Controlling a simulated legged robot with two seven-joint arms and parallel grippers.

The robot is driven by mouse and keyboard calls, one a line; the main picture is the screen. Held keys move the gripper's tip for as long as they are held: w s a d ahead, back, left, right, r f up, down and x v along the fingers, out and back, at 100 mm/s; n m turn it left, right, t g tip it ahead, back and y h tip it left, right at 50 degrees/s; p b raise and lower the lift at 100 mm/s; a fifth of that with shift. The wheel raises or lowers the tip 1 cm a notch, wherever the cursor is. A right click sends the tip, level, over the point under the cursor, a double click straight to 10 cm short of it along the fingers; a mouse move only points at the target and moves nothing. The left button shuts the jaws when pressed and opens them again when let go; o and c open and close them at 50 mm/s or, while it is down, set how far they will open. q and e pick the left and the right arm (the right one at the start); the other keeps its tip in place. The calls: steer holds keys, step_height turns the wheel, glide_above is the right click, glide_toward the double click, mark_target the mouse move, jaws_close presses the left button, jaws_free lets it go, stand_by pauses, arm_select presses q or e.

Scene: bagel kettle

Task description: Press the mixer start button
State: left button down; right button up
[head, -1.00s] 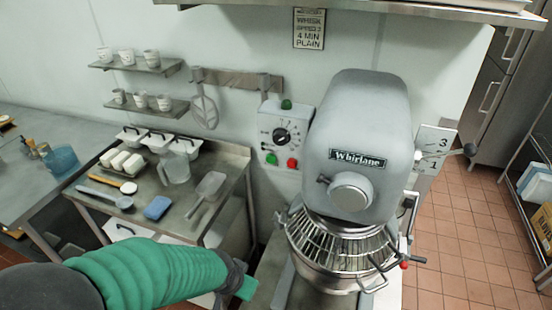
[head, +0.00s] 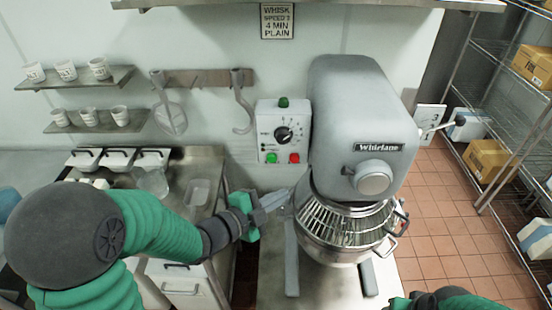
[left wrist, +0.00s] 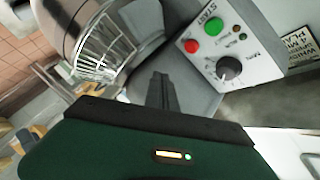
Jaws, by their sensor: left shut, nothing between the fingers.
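The grey Whirlane mixer (head: 352,110) stands against the wall with its wire-guarded bowl (head: 345,225). On its left is a white control box (head: 284,117) with a black dial, a green button (head: 271,158) and a red button (head: 294,158). The left wrist view shows the green button (left wrist: 211,27) beside the red button (left wrist: 191,46), with START lettering on the box. My left gripper (head: 283,197) is shut and empty, below the control box and left of the bowl, apart from the buttons. Its closed fingers (left wrist: 161,92) also show in the left wrist view. Part of my right arm shows at bottom right; its fingers are unclear.
A steel side table (head: 200,165) with white tubs and a clear jug stands left. Hanging tools (head: 168,115) and cup shelves (head: 95,122) are on the wall. A wire rack (head: 490,110) with boxes is at right. Free space lies before the control box.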

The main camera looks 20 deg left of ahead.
arm_select(q)
steer(key=p, duration=0.1)
glide_toward(272, 158)
step_height(272, 158, down, 4)
steer(key=w+d, duration=0.2)
steer(key=d, duration=0.1)
steer(key=shift+w+d+r, duration=0.25)
steer(key=shift+w+d, duration=0.05)
steer(key=shift+w, duration=0.4)
steer(key=shift+w+d+r, duration=0.25)
steer(key=shift+w+d, duration=0.05)
steer(key=shift+w, duration=0.45)
arm_select(e)
steer(key=shift+s+a+r, duration=0.1)
steer(key=shift+a+r, duration=0.3)
steer(key=shift+r, duration=0.25)
stand_by(0.4)
